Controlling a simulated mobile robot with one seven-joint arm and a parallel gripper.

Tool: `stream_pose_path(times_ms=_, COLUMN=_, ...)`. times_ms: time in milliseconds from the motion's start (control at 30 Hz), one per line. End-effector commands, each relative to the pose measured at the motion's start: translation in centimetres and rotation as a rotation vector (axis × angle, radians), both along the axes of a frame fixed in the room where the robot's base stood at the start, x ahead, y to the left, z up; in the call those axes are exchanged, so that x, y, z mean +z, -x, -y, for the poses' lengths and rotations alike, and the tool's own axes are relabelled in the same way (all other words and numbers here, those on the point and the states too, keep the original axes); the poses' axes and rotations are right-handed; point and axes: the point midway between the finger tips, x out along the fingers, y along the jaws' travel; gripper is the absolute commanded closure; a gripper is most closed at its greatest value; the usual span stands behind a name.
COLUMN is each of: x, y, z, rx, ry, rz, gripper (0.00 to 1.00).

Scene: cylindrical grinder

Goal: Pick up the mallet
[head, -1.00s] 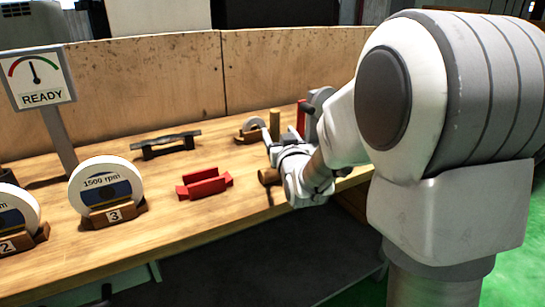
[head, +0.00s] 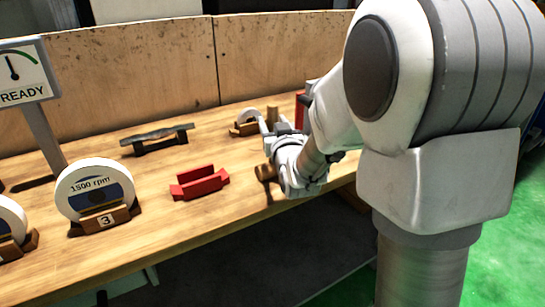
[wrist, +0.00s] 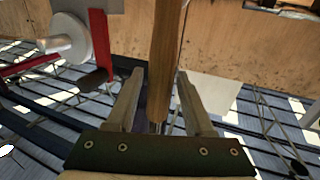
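A brown wooden cylinder (head: 265,172), which looks like the mallet's head, shows near the bench's front edge, just left of my gripper. My gripper (head: 273,124) reaches over the bench with its fingers pointing toward the back. A wooden upright piece (head: 272,113) shows at the fingertips; I cannot tell whether it joins the brown cylinder. In the wrist view my gripper (wrist: 160,72) is open, with its two fingers apart. A long wooden bar (wrist: 166,60), perhaps the mallet's handle, runs down between them, with gaps visible beside it. My arm and hand hide part of the mallet.
A red cradle (head: 200,183) lies left of my gripper. A wheel marked 1500 rpm (head: 92,187) stands in holder 3. A dark bar on supports (head: 157,138) lies farther back, near the wooden backboard (head: 265,60). A small wheel (head: 247,118) and a red upright (head: 300,108) are close behind my gripper.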

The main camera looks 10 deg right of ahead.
Motion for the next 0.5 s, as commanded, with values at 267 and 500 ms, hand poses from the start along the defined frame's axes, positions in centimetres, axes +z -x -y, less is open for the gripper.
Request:
stream_pose_path(times_ms=267, x=0.01, y=-0.01, z=0.00, rx=0.000, ry=0.000, rz=0.000, gripper=1.00)
stream_pose_path(times_ms=500, x=0.01, y=-0.01, z=0.00, rx=0.000, ry=0.000, rz=0.000, gripper=1.00)
